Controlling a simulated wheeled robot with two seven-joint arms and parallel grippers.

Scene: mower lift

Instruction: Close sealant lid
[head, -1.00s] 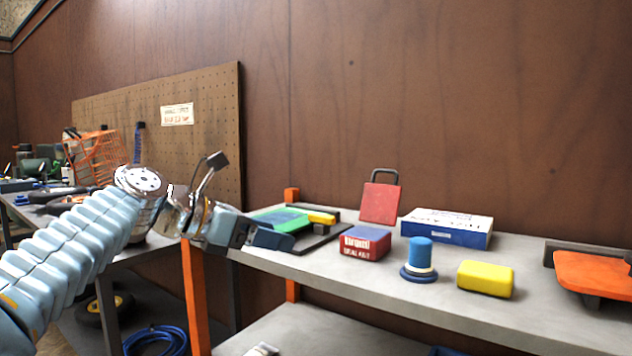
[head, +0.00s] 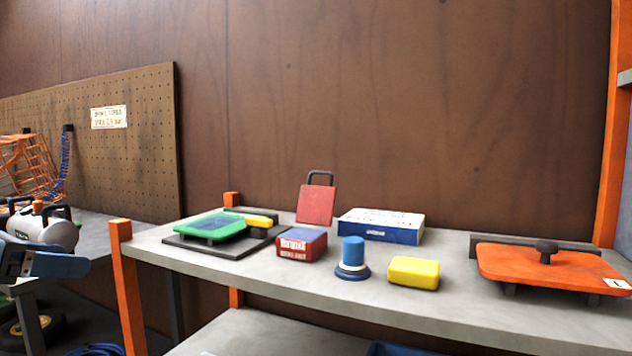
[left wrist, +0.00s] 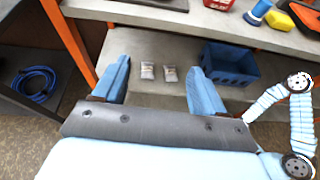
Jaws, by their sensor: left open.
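No container in view is clearly marked as sealant. On the upper shelf, a red box (head: 302,243) has white lettering that seems to read "SEAL KIT". A red panel with a dark handle (head: 316,204) stands upright behind it. A blue-capped round container (head: 352,258) stands to the box's right. An orange flat lid with a black knob (head: 545,266) lies tilted at the right. My left gripper (head: 50,262) is at the left edge, well left of these things. In the left wrist view its fingers (left wrist: 157,72) are apart and empty, over the lower shelf. My right gripper is not visible.
A yellow block (head: 413,272), a white-and-blue box (head: 381,226) and a green tray (head: 211,226) share the upper shelf (head: 450,310). An orange post (head: 127,290) stands at its left end. Below are a blue bin (left wrist: 230,64) and two small packets (left wrist: 158,73).

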